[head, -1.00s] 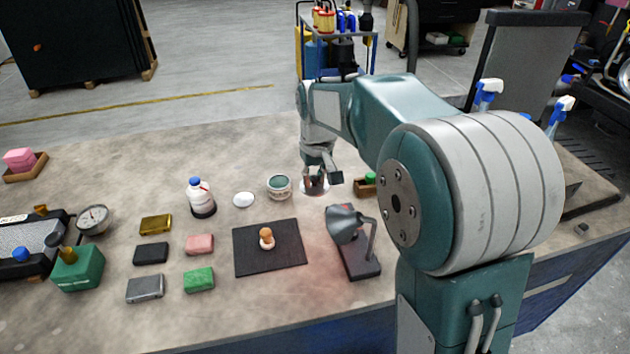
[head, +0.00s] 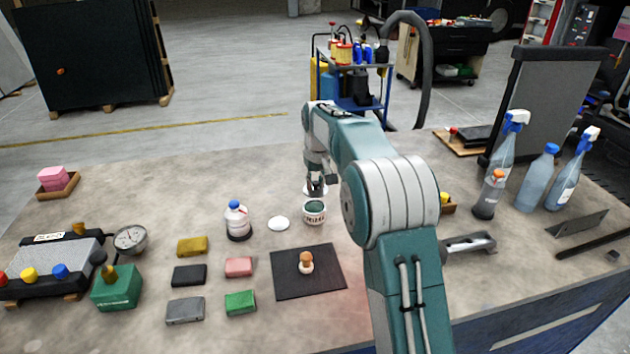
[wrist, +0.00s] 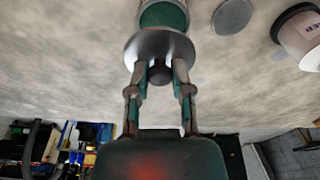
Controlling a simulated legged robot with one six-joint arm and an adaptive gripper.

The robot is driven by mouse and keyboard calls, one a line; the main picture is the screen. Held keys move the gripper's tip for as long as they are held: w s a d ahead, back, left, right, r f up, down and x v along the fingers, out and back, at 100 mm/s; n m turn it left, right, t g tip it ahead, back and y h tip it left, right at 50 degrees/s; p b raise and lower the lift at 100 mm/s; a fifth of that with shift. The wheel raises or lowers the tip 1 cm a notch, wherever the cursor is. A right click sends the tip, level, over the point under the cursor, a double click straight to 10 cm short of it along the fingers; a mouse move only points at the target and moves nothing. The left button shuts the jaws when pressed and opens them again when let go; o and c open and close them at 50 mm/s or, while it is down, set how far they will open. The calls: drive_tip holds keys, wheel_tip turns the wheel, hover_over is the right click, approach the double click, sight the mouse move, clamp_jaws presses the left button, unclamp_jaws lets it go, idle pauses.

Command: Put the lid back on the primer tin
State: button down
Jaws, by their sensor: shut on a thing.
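The primer tin (head: 314,219) stands open on the bench in the head view, with green contents showing; its green mouth also shows at the top of the wrist view (wrist: 163,16). My gripper (wrist: 160,82) is shut on the dark knob of a round silver lid (wrist: 142,48). In the head view, my gripper (head: 315,192) and the lid (head: 307,189) are just behind the tin. The lid overlaps the tin's near edge in the wrist view. Its height above the bench is hard to tell.
A pale flat disc (head: 279,223) and a white bottle with a blue cap (head: 237,220) stand left of the tin. A dark mat (head: 290,285) with a small knobbed object (head: 306,264) lies in front. Spray bottles (head: 502,150) stand at the right. Bench behind the tin is clear.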

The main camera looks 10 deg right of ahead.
sight(313, 192)
drive_tip(key=shift+a+f, duration=0.2)
drive_tip(key=shift+f, duration=0.55)
drive_tip(key=shift+a+f, duration=0.15)
drive_tip(key=shift+f, duration=0.6)
drive_tip(key=shift+d+f, duration=0.15)
drive_tip(key=shift+f, duration=0.95)
drive_tip(key=shift+s, duration=0.1)
idle(0.3)
drive_tip(key=shift+c, duration=2.2)
unclamp_jaws()
drive_tip(key=o, duration=0.4)
drive_tip(key=shift+o, duration=0.2)
